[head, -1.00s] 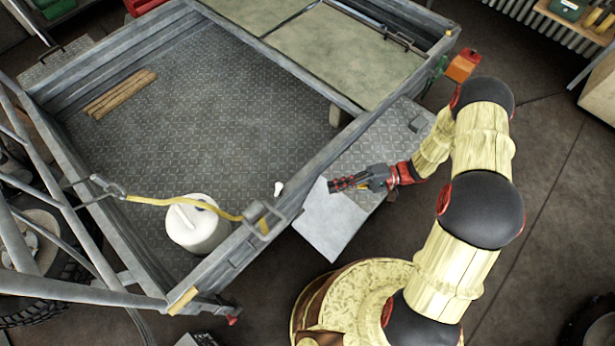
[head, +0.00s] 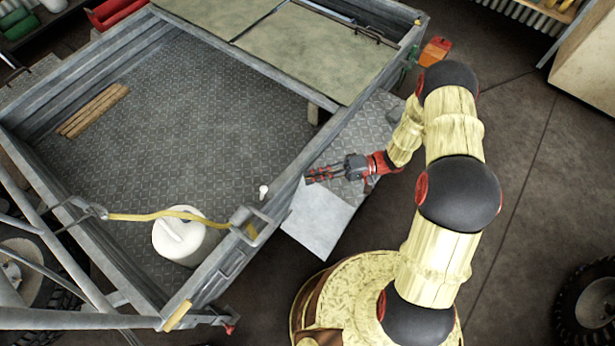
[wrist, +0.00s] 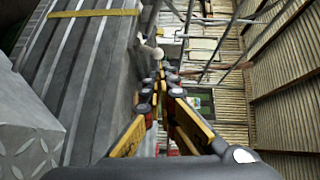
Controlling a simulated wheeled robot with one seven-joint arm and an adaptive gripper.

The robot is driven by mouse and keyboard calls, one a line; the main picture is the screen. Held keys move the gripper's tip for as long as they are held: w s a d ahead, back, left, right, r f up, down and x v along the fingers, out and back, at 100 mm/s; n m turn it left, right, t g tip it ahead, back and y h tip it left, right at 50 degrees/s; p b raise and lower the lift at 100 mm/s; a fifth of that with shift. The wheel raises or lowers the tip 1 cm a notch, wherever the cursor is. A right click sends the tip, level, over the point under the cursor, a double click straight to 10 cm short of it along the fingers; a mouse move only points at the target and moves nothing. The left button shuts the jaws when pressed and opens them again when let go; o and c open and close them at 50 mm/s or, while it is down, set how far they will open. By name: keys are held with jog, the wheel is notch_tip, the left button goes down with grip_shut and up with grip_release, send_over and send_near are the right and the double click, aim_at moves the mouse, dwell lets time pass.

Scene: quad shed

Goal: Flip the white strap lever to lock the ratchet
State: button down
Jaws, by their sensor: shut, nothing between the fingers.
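The white lever (head: 263,191) is a small pale knob standing at the trailer's side wall, just beyond the ratchet. The ratchet (head: 243,222) is a grey metal frame on that wall, at the right end of a yellow strap (head: 150,216). My gripper (head: 308,177) is outside the wall, to the right of the lever and apart from it, pointing left. Its fingers are shut and empty. In the wrist view the closed fingertips (wrist: 160,72) lie just below the pale lever (wrist: 152,50); the yellow strap (wrist: 95,13) crosses the top left.
The strap crosses over a white canister (head: 180,240) inside the trailer bed (head: 200,120). A grey fender plate (head: 318,222) lies below my gripper. Wooden sticks (head: 93,110) lie in the bed at left. Floor right of my arm is mostly clear.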

aim_at(266, 188)
jog(key=s+a+b, duration=0.1)
jog(key=a, duration=1)
jog(key=shift+s+f+b, duration=0.3)
jog(key=shift+s+f, duration=0.05)
jog(key=shift+f, duration=0.05)
jog(key=shift+a, duration=0.1)
jog(key=shift+s+a+r, duration=0.1)
jog(key=shift+s+r, duration=0.05)
jog(key=shift+r, duration=0.05)
